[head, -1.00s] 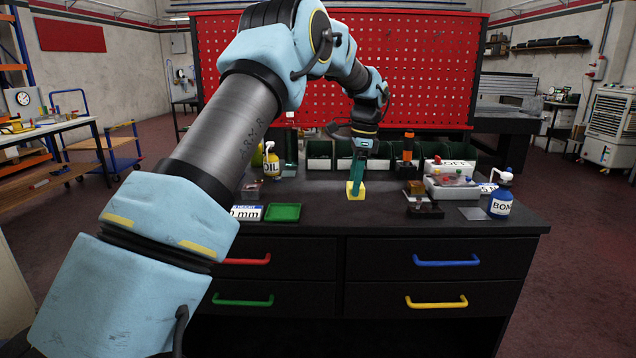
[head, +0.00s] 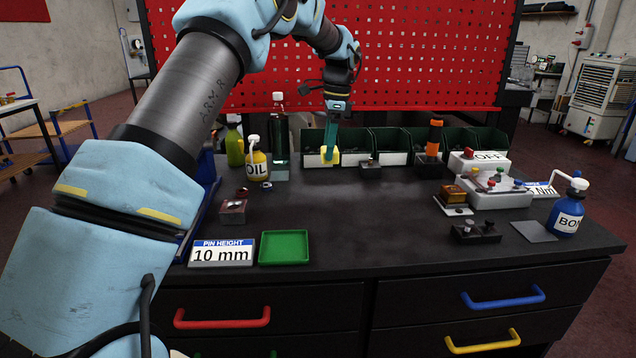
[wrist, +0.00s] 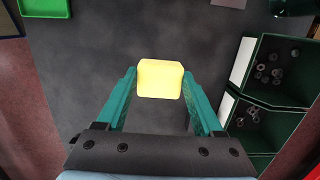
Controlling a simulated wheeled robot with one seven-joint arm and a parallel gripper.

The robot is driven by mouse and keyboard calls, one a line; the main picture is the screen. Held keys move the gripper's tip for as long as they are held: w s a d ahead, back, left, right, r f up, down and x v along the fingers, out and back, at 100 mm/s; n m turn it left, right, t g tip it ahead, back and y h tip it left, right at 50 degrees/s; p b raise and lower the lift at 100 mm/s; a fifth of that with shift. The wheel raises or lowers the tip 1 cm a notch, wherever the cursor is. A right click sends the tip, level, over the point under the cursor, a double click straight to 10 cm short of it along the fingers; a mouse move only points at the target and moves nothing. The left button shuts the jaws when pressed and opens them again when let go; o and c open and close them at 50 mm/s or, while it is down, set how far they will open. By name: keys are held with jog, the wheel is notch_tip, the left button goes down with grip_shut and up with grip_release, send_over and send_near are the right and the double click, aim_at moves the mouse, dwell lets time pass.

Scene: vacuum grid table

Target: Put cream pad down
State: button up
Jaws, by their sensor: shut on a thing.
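The cream pad (wrist: 160,79) is a pale yellow block between the tips of my gripper's two teal fingers in the wrist view. My gripper (wrist: 158,90) is shut on its sides. In the head view the pad (head: 329,157) shows at the lower end of my gripper (head: 331,146), in front of the green bins at the back of the dark tabletop (head: 340,215). Bare tabletop shows around the pad in the wrist view. I cannot tell whether the pad touches the table.
Green bins (head: 390,141) line the back; the wrist view shows small round parts in them. A green tray (head: 284,247) and a "10 mm" sign (head: 222,254) are at front left. An oil bottle (head: 256,166) stands left of my gripper. The middle tabletop is clear.

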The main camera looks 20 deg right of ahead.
jog(key=shift+w+f, duration=0.15)
jog(key=shift+w, duration=0.2)
notch_tip(320, 180, down, 10)
jog(key=shift+w+r+p, duration=0.1)
jog(key=shift+r+p, duration=0.1)
jog(key=shift+p, duration=1.05)
jog(key=shift+f, duration=0.15)
jog(key=o, duration=1.3)
